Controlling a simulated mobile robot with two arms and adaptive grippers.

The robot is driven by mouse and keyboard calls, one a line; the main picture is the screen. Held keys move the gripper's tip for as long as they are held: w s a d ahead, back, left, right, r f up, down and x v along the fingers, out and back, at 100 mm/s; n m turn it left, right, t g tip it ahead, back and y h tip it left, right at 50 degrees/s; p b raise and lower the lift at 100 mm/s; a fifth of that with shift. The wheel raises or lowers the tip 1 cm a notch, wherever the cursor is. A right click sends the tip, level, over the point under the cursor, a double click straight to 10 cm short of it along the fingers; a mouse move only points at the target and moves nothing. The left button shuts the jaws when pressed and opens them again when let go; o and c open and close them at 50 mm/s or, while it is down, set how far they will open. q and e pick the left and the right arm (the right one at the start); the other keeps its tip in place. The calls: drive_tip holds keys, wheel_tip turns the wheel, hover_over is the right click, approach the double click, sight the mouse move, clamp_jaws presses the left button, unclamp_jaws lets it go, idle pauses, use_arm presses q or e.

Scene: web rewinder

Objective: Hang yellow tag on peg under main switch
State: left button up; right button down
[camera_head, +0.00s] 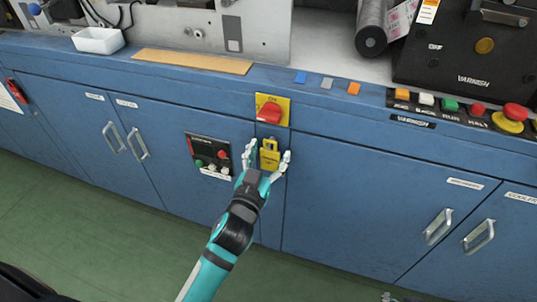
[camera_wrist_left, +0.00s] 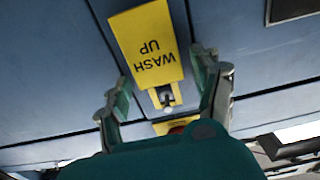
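The yellow tag (camera_head: 270,158) is upright against the blue cabinet front, just under the red main switch (camera_head: 269,112) on its yellow plate. In the left wrist view, upside down, the tag (camera_wrist_left: 148,42) reads "WASH UP". The peg (camera_wrist_left: 165,97) shows as a small grey piece at the tag's holed end, and the tag appears to hang on it. My left gripper (camera_head: 268,158) is open, one finger on each side of the tag. In the wrist view both fingers look clear of it. A small pale part at the head view's bottom edge may be my right gripper (camera_head: 389,298).
A panel with buttons (camera_head: 209,156) is left of the tag. Cabinet doors with metal handles (camera_head: 438,226) flank it. Coloured push buttons (camera_head: 450,105) line the ledge at the right. A white tray (camera_head: 98,41) stands at the upper left. Green floor (camera_head: 90,235) is clear.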

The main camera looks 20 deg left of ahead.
use_arm(q)
drive_tip(key=shift+o, duration=0.2)
drive_tip(key=shift+s, duration=0.1)
use_arm(e)
drive_tip(key=shift+s+f, duration=0.1)
